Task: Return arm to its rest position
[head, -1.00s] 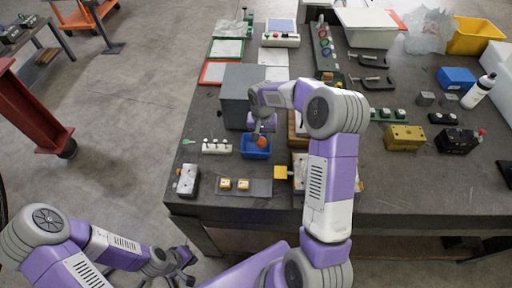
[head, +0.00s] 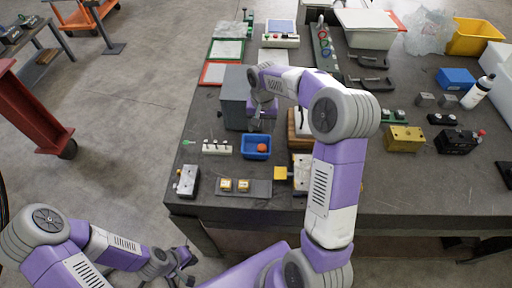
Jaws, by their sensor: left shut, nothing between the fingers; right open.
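My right arm reaches over the table from the front. Its gripper (head: 260,125) is up behind the blue bin, next to the grey box (head: 235,98), and is open and empty; its fingers are small and partly hidden. The blue bin (head: 248,156) holds an orange round piece (head: 262,147) and stands clear of the gripper. My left gripper (head: 184,262) is shut and empty, low beyond the table's left front corner, away from all objects.
Nearby stand a white block with pegs (head: 216,149), a grey plate (head: 259,187) with two yellow pieces, and a metal block (head: 188,181). A yellow block (head: 404,139) and black block (head: 458,142) stand at right. The table's front right is clear.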

